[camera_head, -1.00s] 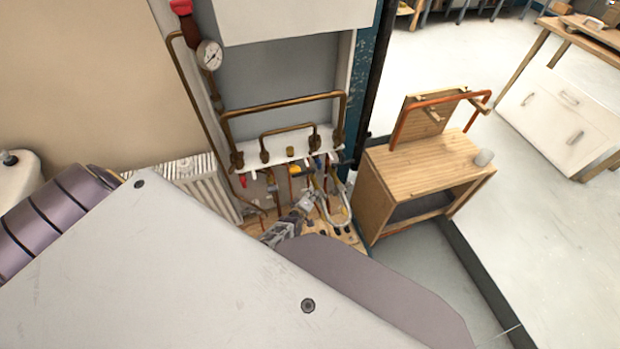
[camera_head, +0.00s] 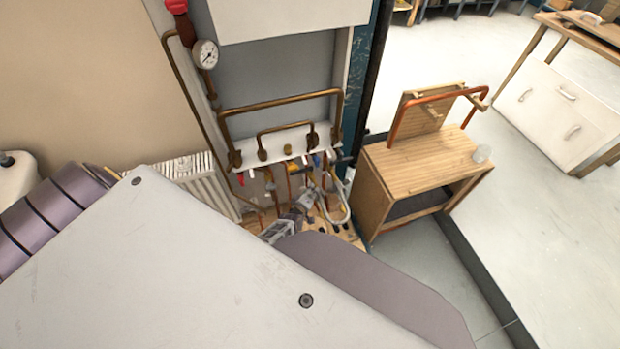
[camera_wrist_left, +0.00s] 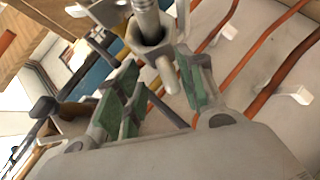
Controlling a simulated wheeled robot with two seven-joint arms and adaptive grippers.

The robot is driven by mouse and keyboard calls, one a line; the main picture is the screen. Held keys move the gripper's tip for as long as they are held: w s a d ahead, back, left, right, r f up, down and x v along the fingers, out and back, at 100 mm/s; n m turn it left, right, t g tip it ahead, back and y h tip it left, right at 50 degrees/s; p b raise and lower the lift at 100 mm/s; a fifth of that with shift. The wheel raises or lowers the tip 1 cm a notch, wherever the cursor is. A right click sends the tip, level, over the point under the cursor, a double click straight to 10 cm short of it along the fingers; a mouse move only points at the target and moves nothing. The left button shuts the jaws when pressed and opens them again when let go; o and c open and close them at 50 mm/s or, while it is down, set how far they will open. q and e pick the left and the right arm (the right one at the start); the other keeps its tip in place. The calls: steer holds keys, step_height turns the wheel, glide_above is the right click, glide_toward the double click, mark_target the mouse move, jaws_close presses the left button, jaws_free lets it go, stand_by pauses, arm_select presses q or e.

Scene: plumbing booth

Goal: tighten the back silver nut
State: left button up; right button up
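A silver nut (camera_wrist_left: 150,48) with a ribbed metal hose above it shows at the top of the left wrist view. It may be the back silver nut, but I cannot tell for certain. My left gripper (camera_wrist_left: 160,75) has its green-padded fingers apart, on either side of and just below this nut, with no visible grip on it. In the head view my left gripper (camera_head: 308,198) is small among the pipes under the white shelf, and the nut cannot be made out there. My right gripper is in neither view.
Copper pipes (camera_wrist_left: 268,92) run along the wall close to the fingers. A white shelf (camera_head: 280,145) with brass fittings is above the work area, and a radiator (camera_head: 200,180) stands to its left. A wooden cabinet (camera_head: 420,165) stands to the right.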

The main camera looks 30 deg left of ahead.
arm_select(q)
steer(key=shift+s+a, duration=0.15)
stand_by(0.5)
steer(key=shift+s, duration=0.15)
steer(key=shift+s+r, duration=0.1)
steer(key=shift+s, duration=0.05)
steer(key=v, duration=1.1)
steer(key=shift+r, duration=0.15)
stand_by(0.5)
steer(key=shift+d+r, duration=0.1)
steer(key=shift+d, duration=0.1)
stand_by(0.4)
